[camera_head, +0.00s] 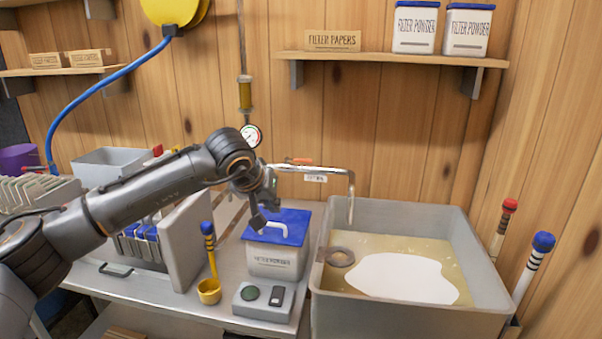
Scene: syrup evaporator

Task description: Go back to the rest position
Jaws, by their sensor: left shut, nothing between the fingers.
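My left arm comes in from the left, and my left gripper (262,216) hangs over the bench. The gripper is shut and empty. It is in front of and just above the blue lid (287,228) of the white filter powder box (276,262); I cannot tell whether it touches the lid. The lid has a white handle and sits on the box. My right gripper does not show.
A grey basin (412,318) with yellowish liquid and a white patch stands at the right. A yellow ladle (209,290) and a small switch box (263,300) are near the bench front. A metal pipe (330,171) reaches over the basin. Shelves line the wall.

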